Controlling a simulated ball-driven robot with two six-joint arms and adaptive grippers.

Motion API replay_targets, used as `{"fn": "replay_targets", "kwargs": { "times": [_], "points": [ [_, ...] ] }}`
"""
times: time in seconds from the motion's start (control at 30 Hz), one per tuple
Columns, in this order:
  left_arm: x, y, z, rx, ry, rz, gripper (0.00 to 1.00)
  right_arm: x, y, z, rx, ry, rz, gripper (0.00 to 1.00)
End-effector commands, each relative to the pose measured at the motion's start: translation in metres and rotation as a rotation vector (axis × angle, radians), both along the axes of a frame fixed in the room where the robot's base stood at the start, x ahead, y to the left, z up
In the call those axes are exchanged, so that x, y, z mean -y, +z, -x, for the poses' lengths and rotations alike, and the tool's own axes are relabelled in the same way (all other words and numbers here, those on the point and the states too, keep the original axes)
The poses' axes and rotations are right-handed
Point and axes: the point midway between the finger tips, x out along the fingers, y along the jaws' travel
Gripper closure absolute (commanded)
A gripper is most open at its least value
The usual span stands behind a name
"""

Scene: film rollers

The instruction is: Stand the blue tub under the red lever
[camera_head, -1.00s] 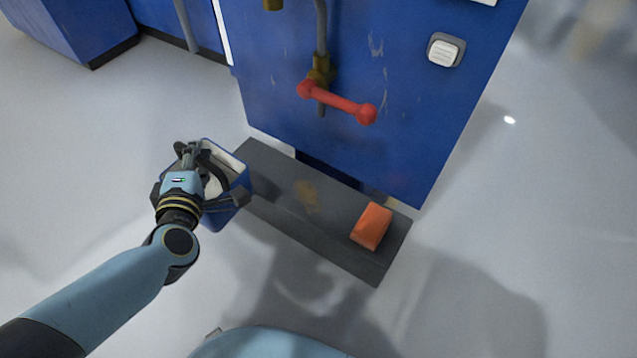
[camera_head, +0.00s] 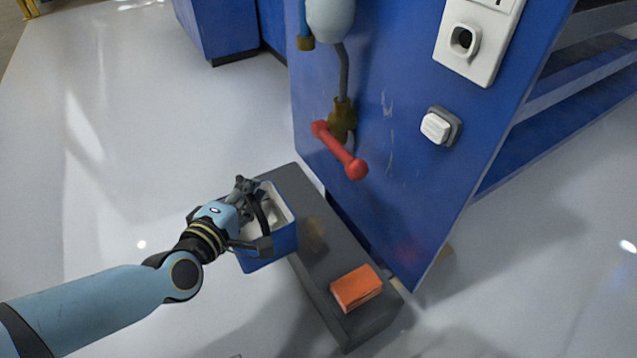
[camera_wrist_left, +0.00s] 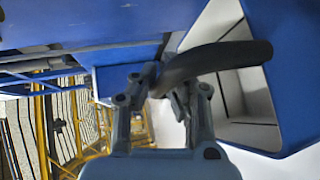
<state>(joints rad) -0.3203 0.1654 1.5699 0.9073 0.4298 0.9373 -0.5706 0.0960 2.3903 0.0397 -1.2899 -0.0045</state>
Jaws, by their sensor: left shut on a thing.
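The blue tub (camera_head: 270,253) has a white inside and a dark handle. My left gripper (camera_head: 255,200) is shut on the tub's handle. The tub is at the left side of the grey ledge, near its far end; I cannot tell whether it touches the ledge. In the left wrist view the handle (camera_wrist_left: 225,58) lies between the fingers, with the tub (camera_wrist_left: 292,70) to the right. The red lever (camera_head: 340,152) is on the blue panel, to the right of and beyond the tub. My right gripper is not in view.
The dark grey ledge (camera_head: 290,185) runs along the foot of the blue panel (camera_head: 400,190). An orange block (camera_head: 357,288) lies on its near end. A brown stain (camera_head: 315,235) marks the ledge between tub and block. A white switch (camera_head: 437,127) and a socket (camera_head: 470,45) are on the panel.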

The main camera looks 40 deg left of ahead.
Motion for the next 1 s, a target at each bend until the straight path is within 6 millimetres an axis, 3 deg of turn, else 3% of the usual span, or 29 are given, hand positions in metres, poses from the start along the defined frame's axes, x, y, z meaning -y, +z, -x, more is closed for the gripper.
{"fn": "replay_targets", "kwargs": {
  "times": [0.2, 0.5, 0.8, 1.0],
  "points": [
    [0.025, 0.000, -0.061, 0.005, 0.002, 0.002, 1.00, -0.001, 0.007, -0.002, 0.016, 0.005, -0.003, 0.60],
    [0.053, 0.000, -0.129, 0.002, 0.000, 0.001, 1.00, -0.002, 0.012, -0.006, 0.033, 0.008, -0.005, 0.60],
    [0.053, -0.028, -0.127, -0.005, 0.000, -0.003, 1.00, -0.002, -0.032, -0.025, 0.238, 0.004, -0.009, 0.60],
    [0.053, -0.035, -0.128, -0.002, 0.000, -0.003, 1.00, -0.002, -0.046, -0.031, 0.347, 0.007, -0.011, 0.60]
  ]
}}
